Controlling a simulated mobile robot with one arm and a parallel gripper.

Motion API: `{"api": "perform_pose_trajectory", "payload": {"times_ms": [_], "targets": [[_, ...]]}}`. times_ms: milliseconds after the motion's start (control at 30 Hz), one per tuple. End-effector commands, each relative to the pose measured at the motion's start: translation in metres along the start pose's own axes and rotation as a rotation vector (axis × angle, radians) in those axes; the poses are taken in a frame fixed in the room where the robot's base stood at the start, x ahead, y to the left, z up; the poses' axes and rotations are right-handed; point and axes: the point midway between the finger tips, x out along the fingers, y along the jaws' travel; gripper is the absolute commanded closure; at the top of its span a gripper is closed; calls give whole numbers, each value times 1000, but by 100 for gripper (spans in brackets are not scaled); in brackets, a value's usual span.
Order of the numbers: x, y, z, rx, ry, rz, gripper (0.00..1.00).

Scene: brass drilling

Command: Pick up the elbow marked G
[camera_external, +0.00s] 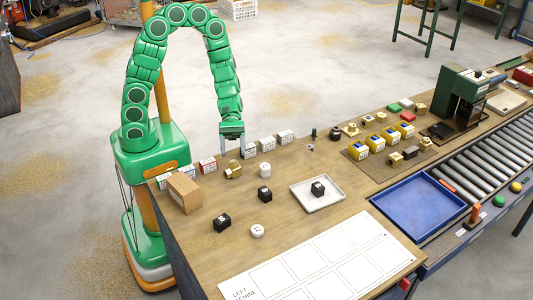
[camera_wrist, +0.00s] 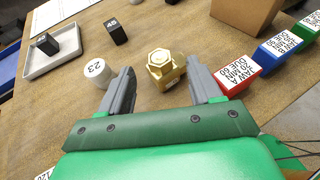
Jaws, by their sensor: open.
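A brass fitting (camera_external: 233,170) stands on the wooden bench near its back edge, with a hexagonal end showing in the wrist view (camera_wrist: 160,62). No letter G is legible on it, so I cannot tell if it is the marked elbow. My gripper (camera_external: 232,147) is open and empty, pointing down behind and above this fitting. In the wrist view the fitting shows between my spread fingers (camera_wrist: 160,80), a little beyond the tips. Several other small brass pieces (camera_external: 352,130) are farther right on the bench, too small to read.
A white cylinder marked 23 (camera_wrist: 97,70) is close left of the fitting in the wrist view. A red-and-white labelled box (camera_wrist: 233,70) stands close right. A black block (camera_external: 265,194), a cardboard box (camera_external: 184,193) and a white tray (camera_external: 335,197) stand nearby.

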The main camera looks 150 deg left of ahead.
Motion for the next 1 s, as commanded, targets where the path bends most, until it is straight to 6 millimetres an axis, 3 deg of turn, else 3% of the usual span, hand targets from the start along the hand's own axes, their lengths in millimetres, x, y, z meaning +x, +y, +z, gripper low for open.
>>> {"api": "perform_pose_trajectory", "payload": {"times_ms": [300, 700, 1000], "targets": [[32, 1, 0, 1, -1, -1, 36], [37, 1, 0, 1, 0, 0, 38], [37, 1, 0, 1, 1, 0, 84]]}}
